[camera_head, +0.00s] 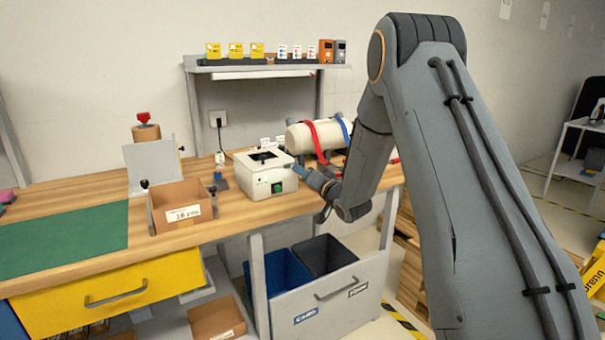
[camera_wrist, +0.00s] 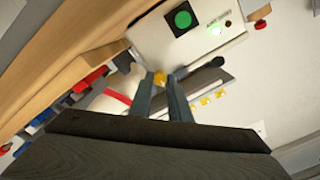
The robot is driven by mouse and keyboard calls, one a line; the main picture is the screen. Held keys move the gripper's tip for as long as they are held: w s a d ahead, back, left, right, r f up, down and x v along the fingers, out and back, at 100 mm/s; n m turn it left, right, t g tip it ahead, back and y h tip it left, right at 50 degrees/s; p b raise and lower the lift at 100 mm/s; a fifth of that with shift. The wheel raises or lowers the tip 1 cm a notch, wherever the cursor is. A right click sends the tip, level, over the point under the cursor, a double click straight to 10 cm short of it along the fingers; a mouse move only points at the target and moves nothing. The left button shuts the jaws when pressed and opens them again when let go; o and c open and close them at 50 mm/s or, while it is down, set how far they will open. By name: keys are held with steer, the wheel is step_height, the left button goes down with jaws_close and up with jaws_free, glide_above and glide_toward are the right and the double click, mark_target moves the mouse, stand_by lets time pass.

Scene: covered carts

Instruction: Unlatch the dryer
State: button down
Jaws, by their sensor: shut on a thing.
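The dryer appears to be the white box (camera_head: 250,183) on the bench, with a dark opening in its top and a green button (camera_head: 277,187) on its front. The green button also shows at the top of the wrist view (camera_wrist: 183,18), beside a lit green lamp. My gripper (camera_head: 298,171) is at the right end of the box's front. In the wrist view my gripper (camera_wrist: 160,82) has its fingertips shut on a small yellow piece (camera_wrist: 160,77), apparently the latch. The fingers hide most of it, and I cannot tell its position.
A cream cylinder (camera_head: 302,138) with red and blue straps lies behind the box. A cardboard bin (camera_head: 182,207) stands to the left, near a green mat (camera_head: 65,242). A shelf (camera_head: 250,68) with small boxes is above. Blue and grey bins sit under the bench.

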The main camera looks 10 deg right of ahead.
steer(key=c, duration=1.7)
jaws_free()
steer(key=shift+o, duration=0.2)
steer(key=b+v, duration=0.1)
steer(key=v, duration=0.7)
